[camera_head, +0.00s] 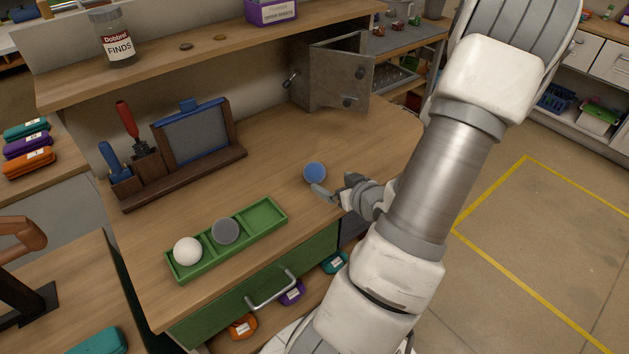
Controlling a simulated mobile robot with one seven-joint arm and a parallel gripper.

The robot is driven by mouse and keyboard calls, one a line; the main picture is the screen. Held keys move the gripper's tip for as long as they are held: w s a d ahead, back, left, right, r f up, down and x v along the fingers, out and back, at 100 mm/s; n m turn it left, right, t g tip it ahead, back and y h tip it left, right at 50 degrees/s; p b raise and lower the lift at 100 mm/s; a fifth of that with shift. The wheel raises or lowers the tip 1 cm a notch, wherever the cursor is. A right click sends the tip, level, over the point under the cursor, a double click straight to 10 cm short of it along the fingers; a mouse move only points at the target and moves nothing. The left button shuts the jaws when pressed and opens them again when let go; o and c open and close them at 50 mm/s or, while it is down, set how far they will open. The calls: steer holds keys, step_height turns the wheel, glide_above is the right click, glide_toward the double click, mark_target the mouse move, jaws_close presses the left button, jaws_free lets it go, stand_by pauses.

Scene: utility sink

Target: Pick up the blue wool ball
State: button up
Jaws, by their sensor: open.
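The blue wool ball (315,173) rests on the wooden bench top, to the right of a green tray (187,273). My gripper (337,187) is low over the bench, just right of and in front of the ball. It is open, and one finger shows close below the ball. The other finger is partly hidden by the wrist, and I cannot tell whether either finger touches the ball. The green tray has compartments: a white ball (187,251) sits in the left one and a grey ball (226,231) in the middle one. The right compartment is empty.
A metal box (335,75) with an open door stands behind the ball. A wooden holder (185,165) with tools and a framed panel stands at the back left. A shelf (200,50) with a jar (114,38) runs above. The bench around the ball is clear.

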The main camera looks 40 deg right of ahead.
mark_target(319, 172)
steer(key=shift+b+x, duration=1.15)
steer(key=shift+b, duration=0.95)
steer(key=x, duration=0.4)
steer(key=shift+w, duration=0.15)
steer(key=x, duration=0.1)
steer(key=b+x, duration=0.1)
steer(key=x, duration=0.3)
steer(key=shift+d, duration=0.35)
steer(key=c, duration=1.3)
steer(key=shift+r, duration=0.1)
